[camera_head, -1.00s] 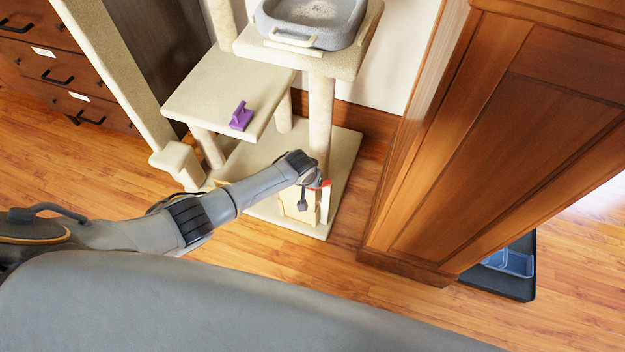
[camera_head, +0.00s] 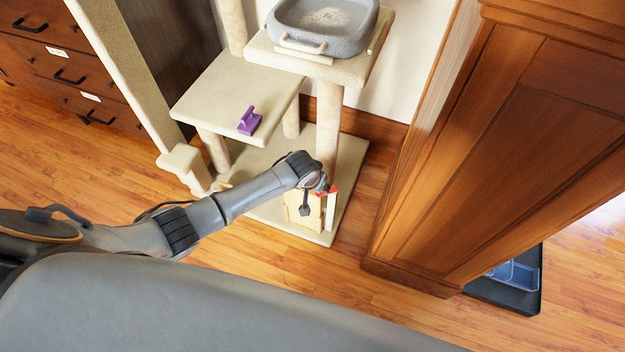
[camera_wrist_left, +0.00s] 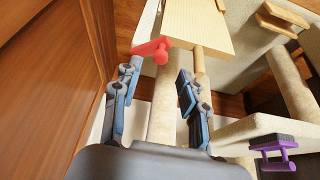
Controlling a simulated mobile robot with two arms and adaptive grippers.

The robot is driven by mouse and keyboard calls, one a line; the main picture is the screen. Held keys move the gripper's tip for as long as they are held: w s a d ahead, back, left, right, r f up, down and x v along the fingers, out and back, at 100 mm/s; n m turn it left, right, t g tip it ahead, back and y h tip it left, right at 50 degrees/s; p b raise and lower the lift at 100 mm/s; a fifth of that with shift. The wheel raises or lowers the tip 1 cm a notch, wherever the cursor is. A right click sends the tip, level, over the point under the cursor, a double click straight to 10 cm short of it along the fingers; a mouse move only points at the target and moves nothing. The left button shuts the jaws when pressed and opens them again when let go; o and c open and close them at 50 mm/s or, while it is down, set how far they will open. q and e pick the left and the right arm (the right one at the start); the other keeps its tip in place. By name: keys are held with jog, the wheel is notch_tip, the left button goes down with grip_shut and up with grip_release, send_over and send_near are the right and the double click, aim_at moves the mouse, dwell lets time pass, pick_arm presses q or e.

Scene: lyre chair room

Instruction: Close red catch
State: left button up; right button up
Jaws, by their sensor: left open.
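The red catch (camera_wrist_left: 153,50) shows in the left wrist view on the edge of a pale wooden box (camera_wrist_left: 185,22). In the head view a bit of red catch (camera_head: 331,190) shows beside my wrist, at the top of the pale box (camera_head: 305,212) on the cat tree's base. My left gripper (camera_wrist_left: 158,80) is open, its two fingers spread with the red catch just beyond and between their tips. I see no contact. In the head view my arm's end hides much of the catch and the gripper. My right gripper is in neither view.
The box stands on the carpeted cat tree base (camera_head: 345,172) near a post. A purple object (camera_head: 249,121) lies on the middle platform (camera_head: 215,95). A grey tray (camera_head: 322,25) sits on the upper platform. A wooden cabinet (camera_head: 500,140) stands close on the right.

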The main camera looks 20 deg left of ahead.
pick_arm(q)
jog(key=v, duration=0.7)
jog(key=shift+r, duration=0.15)
jog(key=shift+s, duration=0.2)
